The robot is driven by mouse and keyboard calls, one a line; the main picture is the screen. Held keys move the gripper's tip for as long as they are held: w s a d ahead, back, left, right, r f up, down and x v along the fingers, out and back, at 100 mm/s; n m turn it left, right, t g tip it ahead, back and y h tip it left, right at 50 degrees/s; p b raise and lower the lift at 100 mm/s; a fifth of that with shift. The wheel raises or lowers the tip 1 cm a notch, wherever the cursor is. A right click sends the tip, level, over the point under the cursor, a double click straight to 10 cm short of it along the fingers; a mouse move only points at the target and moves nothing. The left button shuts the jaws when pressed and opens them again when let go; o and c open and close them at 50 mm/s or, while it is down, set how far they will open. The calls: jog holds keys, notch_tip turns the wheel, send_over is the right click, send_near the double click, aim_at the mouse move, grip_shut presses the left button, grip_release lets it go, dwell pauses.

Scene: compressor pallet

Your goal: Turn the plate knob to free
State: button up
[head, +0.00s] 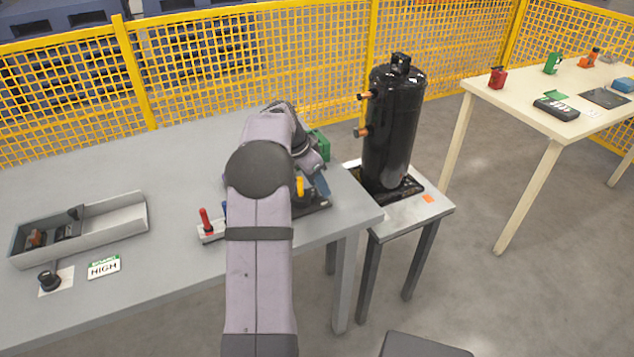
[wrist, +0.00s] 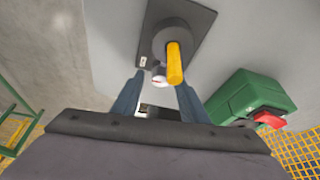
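The plate knob is a grey round base with a yellow bar handle (wrist: 175,63) on a dark square plate (wrist: 193,18). The yellow handle also shows in the head view (head: 300,187), partly hidden by my arm. My gripper (wrist: 160,79) has its two blue-grey fingers spread apart, with nothing clamped between them. The handle lies just ahead of the fingertips, closer to the right finger in the wrist view. I cannot tell whether that finger touches it. In the head view my arm hides most of my gripper.
A green box (wrist: 255,105) with a red part stands close by. A red-handled lever (head: 205,220) is left of my arm. A grey tray (head: 82,228), a black knob (head: 50,280) and a HIGH card (head: 104,267) lie farther left. A black compressor (head: 395,125) stands right.

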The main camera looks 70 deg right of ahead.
grip_shut()
jog(key=shift+s+a+n+t+h, duration=0.1)
jog(key=shift+n+t+h, duration=0.25)
jog(key=shift+n, duration=0.85)
jog(key=shift+n+t, duration=0.45)
jog(key=shift+n, duration=0.75)
grip_release()
jog(key=shift+r, duration=0.15)
jog(key=v, duration=0.7)
